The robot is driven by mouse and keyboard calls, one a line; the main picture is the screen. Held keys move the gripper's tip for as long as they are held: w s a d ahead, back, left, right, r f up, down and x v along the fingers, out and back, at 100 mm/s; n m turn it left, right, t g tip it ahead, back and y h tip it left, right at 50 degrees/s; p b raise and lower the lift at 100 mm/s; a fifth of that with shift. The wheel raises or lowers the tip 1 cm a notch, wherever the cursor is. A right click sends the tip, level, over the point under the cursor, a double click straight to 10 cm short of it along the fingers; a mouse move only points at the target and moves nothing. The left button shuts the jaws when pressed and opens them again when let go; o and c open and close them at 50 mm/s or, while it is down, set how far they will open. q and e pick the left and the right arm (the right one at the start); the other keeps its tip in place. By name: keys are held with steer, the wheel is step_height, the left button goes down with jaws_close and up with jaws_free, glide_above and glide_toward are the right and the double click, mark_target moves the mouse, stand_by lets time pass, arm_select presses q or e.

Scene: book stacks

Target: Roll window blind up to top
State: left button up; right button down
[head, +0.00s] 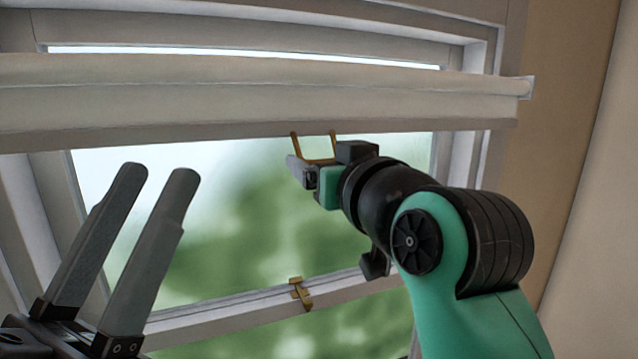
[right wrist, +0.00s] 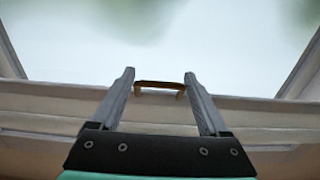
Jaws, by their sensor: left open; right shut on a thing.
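The pale window blind (head: 250,108) is gathered near the top of the window, with its lower edge slightly slanted. A brass handle (head: 297,146) hangs from its lower edge. My right gripper (head: 303,170) is shut on this handle; in the right wrist view the handle (right wrist: 160,84) spans the space between the two fingertips (right wrist: 159,75). The gripper partly hides the handle's lower bar in the head view. My left gripper (head: 158,175) is open and empty, below the blind at the left, apart from it.
The white window frame (head: 445,160) surrounds the blind, with a strip of glass visible above the roll. A brass latch (head: 301,294) sits on the window's middle rail. A beige wall (head: 570,130) stands at the right. The area before the lower glass is clear between my arms.

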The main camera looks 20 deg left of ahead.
steer(key=shift+w+d+f, duration=0.15)
steer(key=shift+w+d, duration=0.05)
steer(key=shift+d, duration=0.05)
steer(key=shift+c, duration=1.4)
jaws_free()
steer(key=shift+o, duration=0.6)
steer(key=shift+a, duration=0.1)
steer(key=shift+s, duration=0.1)
